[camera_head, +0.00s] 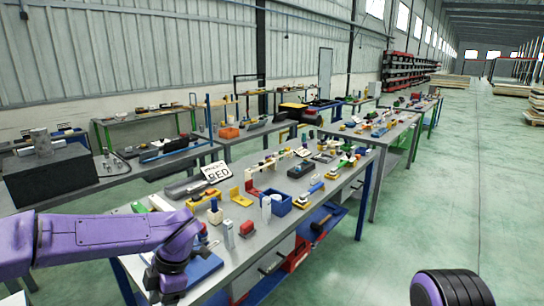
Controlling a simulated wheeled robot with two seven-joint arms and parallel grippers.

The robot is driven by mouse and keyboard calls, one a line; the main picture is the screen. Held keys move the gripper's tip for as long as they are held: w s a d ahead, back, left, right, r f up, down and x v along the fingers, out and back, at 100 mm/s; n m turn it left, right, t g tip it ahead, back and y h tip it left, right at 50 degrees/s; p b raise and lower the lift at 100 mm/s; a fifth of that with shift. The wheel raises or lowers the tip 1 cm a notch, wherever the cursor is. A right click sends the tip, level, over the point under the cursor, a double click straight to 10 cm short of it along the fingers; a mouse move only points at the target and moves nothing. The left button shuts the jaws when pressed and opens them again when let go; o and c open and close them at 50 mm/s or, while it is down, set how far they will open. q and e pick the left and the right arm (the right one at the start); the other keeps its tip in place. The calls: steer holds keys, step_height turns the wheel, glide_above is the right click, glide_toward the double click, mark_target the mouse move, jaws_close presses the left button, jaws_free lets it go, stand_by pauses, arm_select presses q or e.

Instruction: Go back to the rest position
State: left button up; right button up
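My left arm comes in from the left, purple, and bends down at its wrist over the near left end of the workbench (237,251). My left gripper (163,287) is dark and points down beside a blue plate (203,270) on the bench. Its fingers run to the bottom edge of the picture, so I cannot tell whether it is open or holds anything. At the bottom right a purple and black rounded part shows, probably a piece of my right arm. My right gripper is out of view.
More benches stand behind and to the left. The green floor (400,240) at right is clear.

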arm_select(q)
steer(key=w+a+f+m+t+y, duration=0.2)
steer(key=w+a+f+t+y, duration=0.1)
steer(key=w+f+t, duration=0.25)
steer(key=s+f+m+t+b, duration=0.2)
steer(key=s+f+m, duration=0.2)
steer(key=f, duration=0.4)
steer(key=s+f+m+t+b, duration=0.2)
steer(key=s+f+m+b, duration=0.15)
steer(key=f, duration=0.55)
steer(key=s+a+f+m+g+h+b, duration=0.1)
steer(key=s+f+m, duration=0.3)
steer(key=s+f, duration=0.4)
steer(key=s+a+f+m+g+h+b, duration=0.2)
steer(key=s+f, duration=0.7)
steer(key=s, duration=0.6)
steer(key=m+g+b, duration=0.1)
steer(key=m+b, duration=0.1)
steer(key=m, duration=0.1)
steer(key=shift+s+b, duration=0.3)
steer(key=shift+s, duration=0.05)
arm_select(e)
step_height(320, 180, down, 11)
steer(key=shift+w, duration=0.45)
